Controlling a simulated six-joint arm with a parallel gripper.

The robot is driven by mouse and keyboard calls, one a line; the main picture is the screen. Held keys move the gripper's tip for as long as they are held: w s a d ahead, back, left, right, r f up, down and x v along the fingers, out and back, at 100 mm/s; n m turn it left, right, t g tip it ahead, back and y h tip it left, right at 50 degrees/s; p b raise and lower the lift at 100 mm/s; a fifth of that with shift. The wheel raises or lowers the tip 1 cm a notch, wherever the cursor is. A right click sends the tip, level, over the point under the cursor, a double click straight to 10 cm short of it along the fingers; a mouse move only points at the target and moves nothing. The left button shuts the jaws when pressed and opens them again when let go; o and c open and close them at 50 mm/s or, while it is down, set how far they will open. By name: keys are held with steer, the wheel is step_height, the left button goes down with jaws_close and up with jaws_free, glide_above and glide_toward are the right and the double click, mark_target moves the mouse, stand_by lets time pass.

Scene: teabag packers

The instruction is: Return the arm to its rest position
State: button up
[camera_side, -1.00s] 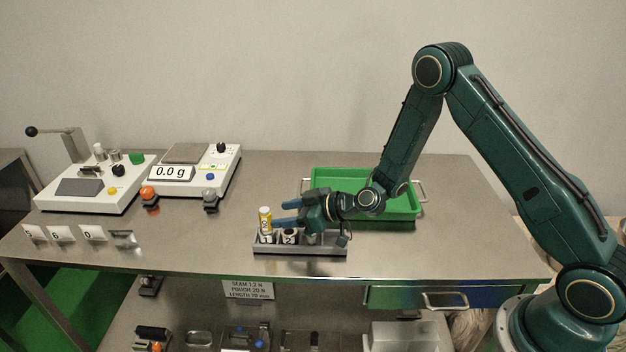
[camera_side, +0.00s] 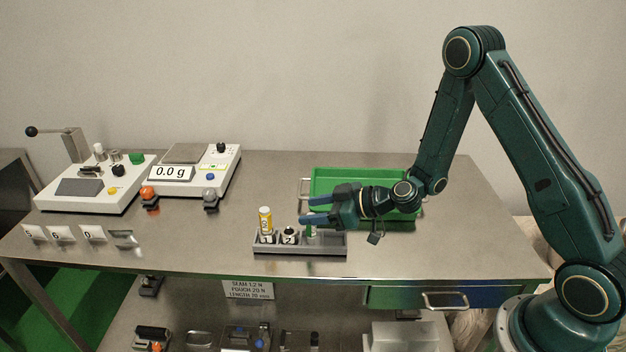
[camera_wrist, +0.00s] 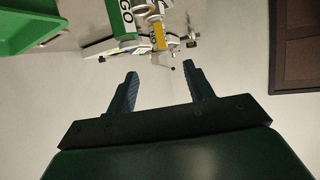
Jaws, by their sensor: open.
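The rack holds a yellow-and-white tube (camera_side: 265,218) in slot 1, a dark-topped item (camera_side: 290,234) in slot 2, and a green item partly hidden by my fingers. In the wrist view a green-and-white tube (camera_wrist: 125,25) and a yellow-banded tube (camera_wrist: 156,30) show beyond the fingertips.
A green tray (camera_side: 330,180) stands behind my gripper, also in the wrist view (camera_wrist: 30,22). A scale (camera_side: 190,168) reading 0.0 g and a white machine (camera_side: 100,185) stand at the left. The table's right side is clear.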

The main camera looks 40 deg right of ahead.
steer(key=shift+r, duration=0.1)
steer(key=s+a+r+n+g, duration=0.25)
steer(key=s+r+g, duration=0.25)
steer(key=s+r, duration=0.65)
steer(key=s+d+r+m+h, duration=0.3)
steer(key=s+d+r+m, duration=0.1)
steer(key=s, duration=0.5)
steer(key=s+d+r+m+g+h, duration=0.1)
steer(key=s+d+r+m+h, duration=0.2)
steer(key=s+r, duration=0.3)
steer(key=s+d+m, duration=0.1)
steer(key=s, duration=0.3)
steer(key=shift+s+d+m+h, duration=0.2)
steer(key=shift+m+h, duration=0.15)
steer(key=shift+h, duration=0.05)
